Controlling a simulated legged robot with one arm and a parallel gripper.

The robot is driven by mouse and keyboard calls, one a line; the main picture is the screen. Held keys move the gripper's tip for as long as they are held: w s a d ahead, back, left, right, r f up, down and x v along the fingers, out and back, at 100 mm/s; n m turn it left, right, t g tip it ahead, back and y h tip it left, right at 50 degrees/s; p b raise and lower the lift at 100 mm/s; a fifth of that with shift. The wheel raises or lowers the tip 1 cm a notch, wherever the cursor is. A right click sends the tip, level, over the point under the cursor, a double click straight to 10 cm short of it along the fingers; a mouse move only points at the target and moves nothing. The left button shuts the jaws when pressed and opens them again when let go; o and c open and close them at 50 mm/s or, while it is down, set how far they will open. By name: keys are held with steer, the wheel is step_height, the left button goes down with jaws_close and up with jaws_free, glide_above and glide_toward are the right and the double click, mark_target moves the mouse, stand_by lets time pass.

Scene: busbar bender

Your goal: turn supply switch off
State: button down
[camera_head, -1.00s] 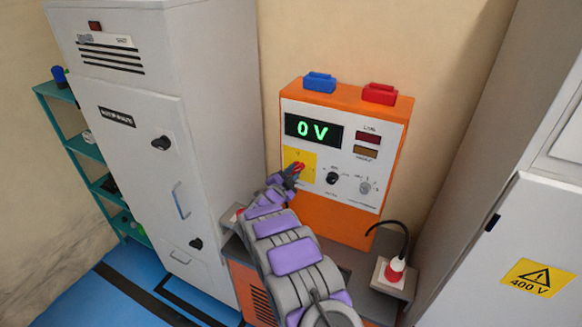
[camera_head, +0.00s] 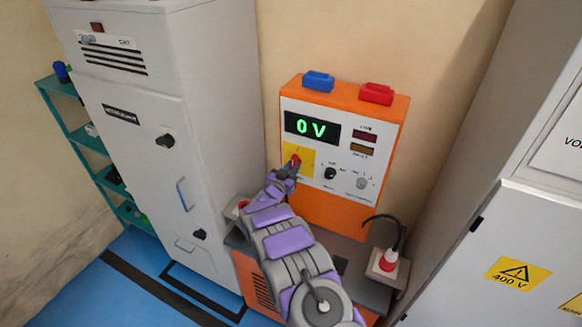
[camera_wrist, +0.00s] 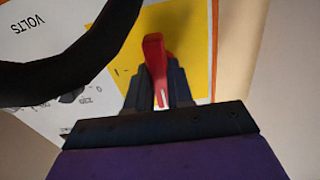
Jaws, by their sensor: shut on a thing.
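The supply is an orange box with a white front panel (camera_head: 352,192) and a green display (camera_head: 312,128) reading 0 V. Its supply switch is a red handle (camera_head: 296,160) on a yellow plate (camera_head: 306,153) at the panel's left. In the wrist view the red handle (camera_wrist: 155,62) stands between the two dark fingers of my gripper (camera_wrist: 160,90), over the yellow plate (camera_wrist: 190,35). My gripper (camera_head: 288,170) is shut on the handle in the head view too. The fingers and arm hide the handle's lower part and some of the plate.
A black knob (camera_head: 330,173) and a grey knob (camera_head: 362,183) sit right of the switch. A blue block (camera_head: 318,82) and a red block (camera_head: 376,94) are on top. A grey cabinet (camera_head: 150,200) stands left, a 400 V cabinet (camera_head: 480,240) right. A cable (camera_head: 400,235) runs beside the box.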

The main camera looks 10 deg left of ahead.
steer(key=shift+r+n, duration=0.1)
steer(key=shift+n, duration=0.2)
stand_by(0.4)
steer(key=c, duration=1.4)
jaws_free()
steer(key=o, duration=0.4)
steer(key=shift+w+a, duration=0.1)
steer(key=shift+w, duration=0.1)
steer(key=shift+s, duration=0.15)
steer(key=b+v, duration=0.1)
steer(key=v, duration=1.6)
steer(key=shift+a, duration=0.1)
